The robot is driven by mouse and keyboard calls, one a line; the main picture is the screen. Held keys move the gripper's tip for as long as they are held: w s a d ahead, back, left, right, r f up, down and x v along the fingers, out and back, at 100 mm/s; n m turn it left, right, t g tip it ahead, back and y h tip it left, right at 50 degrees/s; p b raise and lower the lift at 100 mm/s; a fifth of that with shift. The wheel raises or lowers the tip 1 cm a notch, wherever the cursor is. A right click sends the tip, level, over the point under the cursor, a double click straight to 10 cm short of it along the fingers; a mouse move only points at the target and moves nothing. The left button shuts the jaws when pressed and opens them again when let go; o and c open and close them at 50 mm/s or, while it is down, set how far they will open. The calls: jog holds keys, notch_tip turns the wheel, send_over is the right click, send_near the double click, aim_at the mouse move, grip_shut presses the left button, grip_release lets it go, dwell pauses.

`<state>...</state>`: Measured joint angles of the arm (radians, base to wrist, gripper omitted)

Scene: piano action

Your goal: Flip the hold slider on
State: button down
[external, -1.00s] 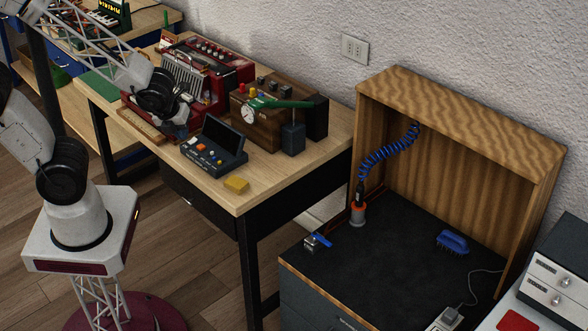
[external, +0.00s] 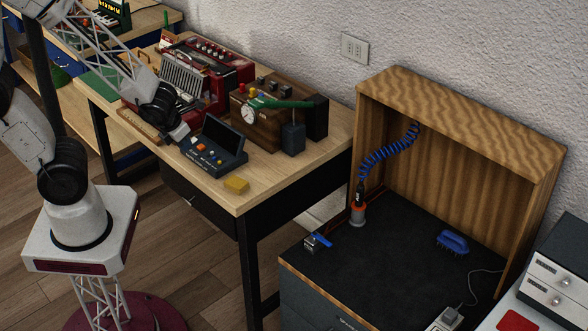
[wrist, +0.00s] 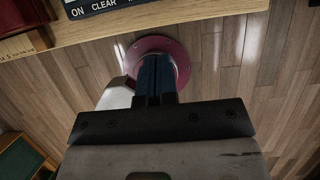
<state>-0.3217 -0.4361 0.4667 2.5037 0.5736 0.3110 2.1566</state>
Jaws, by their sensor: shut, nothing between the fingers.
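The dark blue-grey device with a screen (external: 222,135) and coloured buttons stands on the wooden table. A strip of its panel (wrist: 105,7), with the words "ON" and "CLEAR", shows at the top edge of the wrist view. I cannot make out the hold slider in either view. My gripper (external: 184,138) is just left of the device, close to its left side. In the wrist view my gripper (wrist: 154,62) is shut and empty, its dark fingers side by side over the floor beyond the table edge. I cannot tell whether it touches the device.
A red accordion (external: 212,62) stands behind my gripper. A brown wooden box with a dial (external: 262,122) is behind the device. A yellow block (external: 236,185) lies in front of it. The table's front corner is clear. A wooden hutch (external: 465,115) stands to the right.

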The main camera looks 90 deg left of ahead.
aim_at(214, 158)
jog(key=shift+f, duration=0.1)
jog(key=shift+x, duration=4.9)
jog(key=shift+w+a, duration=1.4)
jog(key=shift+w+a, duration=0.1)
jog(key=shift+w+a, duration=0.6)
jog(key=shift+s+d, duration=1.45)
jog(key=v, duration=1)
jog(key=shift+w+a, duration=0.1)
jog(key=shift+w, duration=0.05)
